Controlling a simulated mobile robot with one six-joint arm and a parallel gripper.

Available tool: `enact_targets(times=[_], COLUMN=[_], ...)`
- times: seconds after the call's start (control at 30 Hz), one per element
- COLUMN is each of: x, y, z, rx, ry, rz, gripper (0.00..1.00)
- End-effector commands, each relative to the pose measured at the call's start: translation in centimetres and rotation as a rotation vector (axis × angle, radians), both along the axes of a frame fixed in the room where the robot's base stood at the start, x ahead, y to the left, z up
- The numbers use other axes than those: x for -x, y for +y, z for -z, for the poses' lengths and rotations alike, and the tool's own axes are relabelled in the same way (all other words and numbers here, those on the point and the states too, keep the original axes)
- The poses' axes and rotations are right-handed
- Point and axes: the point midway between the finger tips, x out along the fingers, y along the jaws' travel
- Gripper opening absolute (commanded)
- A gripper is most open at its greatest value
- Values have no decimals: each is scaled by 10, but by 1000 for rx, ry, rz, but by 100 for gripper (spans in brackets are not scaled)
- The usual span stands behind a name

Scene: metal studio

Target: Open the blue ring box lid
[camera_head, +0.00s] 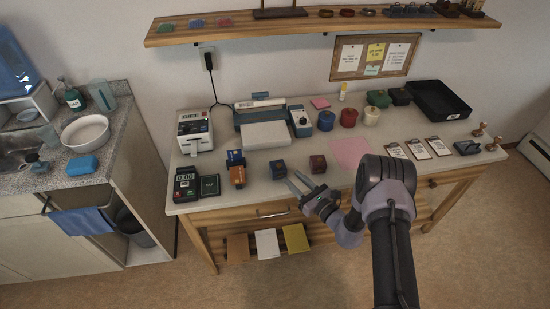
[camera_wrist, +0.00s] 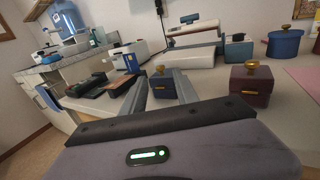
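The blue ring box (camera_head: 279,168) is a small dark blue cube near the front edge of the workbench. In the wrist view the blue ring box (camera_wrist: 162,86) shows a brass knob on top and a brass catch on its front, and its lid looks closed. My gripper (camera_head: 294,179) is open and empty, just in front and to the right of the box. In the wrist view my gripper (camera_wrist: 161,76) has one finger on each side of the box in the picture. I cannot tell whether the fingers touch it.
A similar dark red box (camera_head: 318,163) stands close to the right, also with a brass knob in the wrist view (camera_wrist: 251,84). An orange and blue item (camera_head: 237,170) stands to the left. A white and blue machine (camera_head: 266,133) is behind. A pink sheet (camera_head: 350,152) lies to the right.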

Motion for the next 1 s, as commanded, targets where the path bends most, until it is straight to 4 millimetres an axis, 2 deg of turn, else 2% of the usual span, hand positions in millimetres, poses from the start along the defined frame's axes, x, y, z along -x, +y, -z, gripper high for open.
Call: enact_targets(times=[0.2,0.5,0.67,0.9,0.93,1.0], x=[-38,-76,-84,-85,-85,-85], y=[37,73,80,81,81,81], z=[2,1,0,-1,-1,-1], rx=[2,0,1,0,0,0], ry=[-3,-1,1,1,1,1], rz=[-4,-4,-2,-2,-2,-2], gripper=[36,36,36,36,34,20])
